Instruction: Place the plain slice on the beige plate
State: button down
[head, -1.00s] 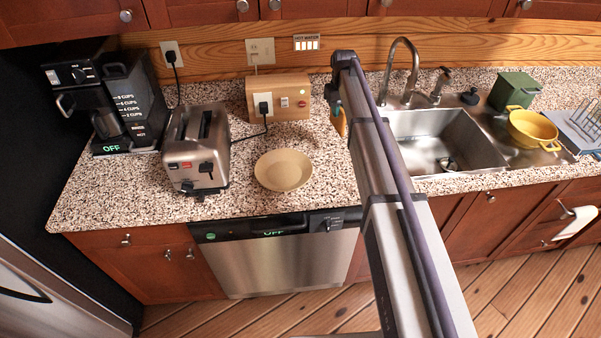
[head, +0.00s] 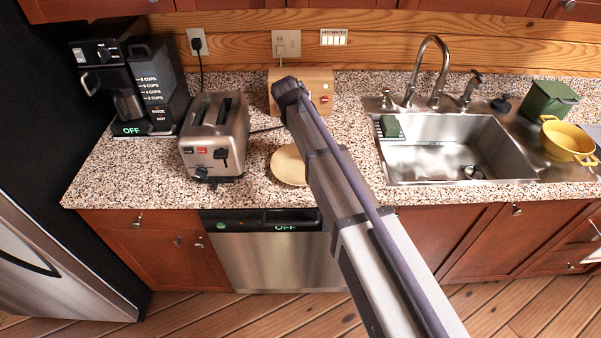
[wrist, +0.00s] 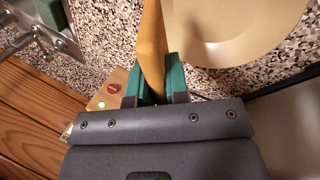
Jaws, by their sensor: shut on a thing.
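The plain slice (wrist: 152,45) is a tan-brown piece seen edge-on in the wrist view. My gripper (wrist: 155,85) is shut on it, with a green finger on each side. The beige plate (wrist: 225,45) lies on the speckled counter, close to the right of the slice in the wrist view. In the head view the beige plate (head: 287,166) is partly covered by my arm, and my gripper and the slice are hidden behind the arm. The slice looks apart from the plate, but its height above it cannot be told.
A steel toaster (head: 215,138) stands just left of the plate. A coffee maker (head: 130,88) stands at the far left.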

jog(key=s+a+r+n+t+h+b, duration=0.1)
jog(key=s+a+r+n+t, duration=0.15)
jog(key=s+n+t, duration=0.3)
jog(key=b, duration=1.1)
send_over(299, 178)
jog(key=shift+m+t, duration=0.25)
jog(key=shift+t, duration=0.1)
notch_tip(299, 178, down, 10)
jog(key=shift+d+r, duration=0.1)
jog(key=shift+p, duration=0.3)
jog(key=shift+r, duration=0.1)
jog(key=c, duration=1.3)
grip_release()
jog(key=shift+r, duration=0.1)
